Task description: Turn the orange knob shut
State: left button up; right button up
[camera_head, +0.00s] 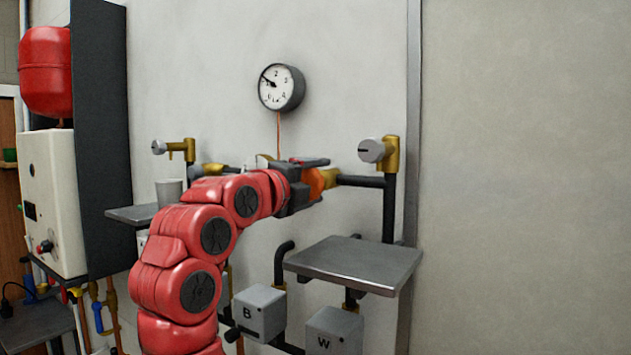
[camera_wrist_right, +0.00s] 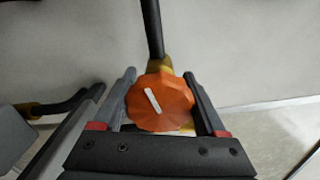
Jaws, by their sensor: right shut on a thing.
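The orange knob (camera_head: 314,183) sits on a brass valve on a dark horizontal pipe, at the middle of the head view. It also shows in the right wrist view (camera_wrist_right: 160,101), with a white pointer mark slanting from upper left to lower right. My right gripper (camera_head: 311,179) is around the knob. In the right wrist view its fingers (camera_wrist_right: 163,88) stand on the left and right sides of the knob, shut on it. The head view hides much of the knob behind the gripper. My left gripper is in neither view.
A pressure gauge (camera_head: 281,88) hangs on the wall above. Grey knobs on brass valves stand at the left (camera_head: 159,147) and right (camera_head: 371,150). A metal shelf (camera_head: 355,263) juts out at lower right, above boxes marked B (camera_head: 260,312) and W (camera_head: 335,331). A cup (camera_head: 169,192) stands on the left shelf.

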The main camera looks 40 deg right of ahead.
jog(key=shift+f+m, duration=0.15)
jog(key=shift+m, duration=1.15)
jog(key=o, duration=1.3)
jog(key=shift+a, duration=0.3)
jog(key=b+v, duration=0.6)
jog(key=v, duration=1.1)
jog(key=shift+b, duration=0.4)
